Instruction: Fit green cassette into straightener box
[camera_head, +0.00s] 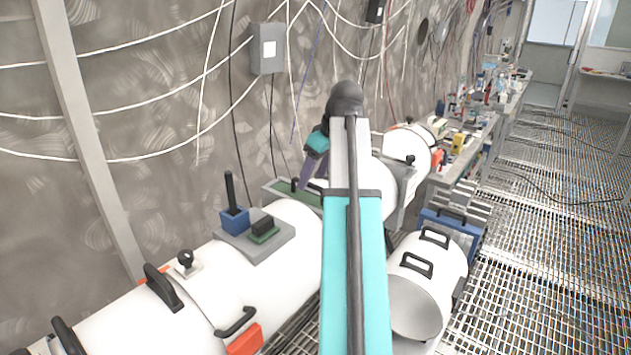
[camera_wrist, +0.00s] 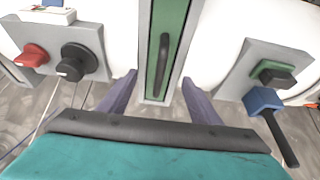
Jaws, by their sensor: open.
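A long green panel with a black bar handle, which looks like the green cassette (camera_wrist: 180,25), lies in a narrow grey frame, perhaps the straightener box (camera_wrist: 144,40), at the centre top of the wrist view. I cannot tell how deep it sits. In the head view the green panel (camera_head: 312,198) shows beside the white tube, partly hidden by my arm. My gripper (camera_head: 308,176) is just above it, pointing down. In the wrist view my gripper's (camera_wrist: 162,82) purple fingers are apart, one on each side of the frame's near end, with nothing held.
A grey plate carries a small green block (camera_head: 264,229) and a blue block with a black lever (camera_head: 235,219). In the wrist view, a red knob (camera_wrist: 32,55) and black knob (camera_wrist: 74,62) stand left. An open white cylinder (camera_head: 428,285) stands right of my arm.

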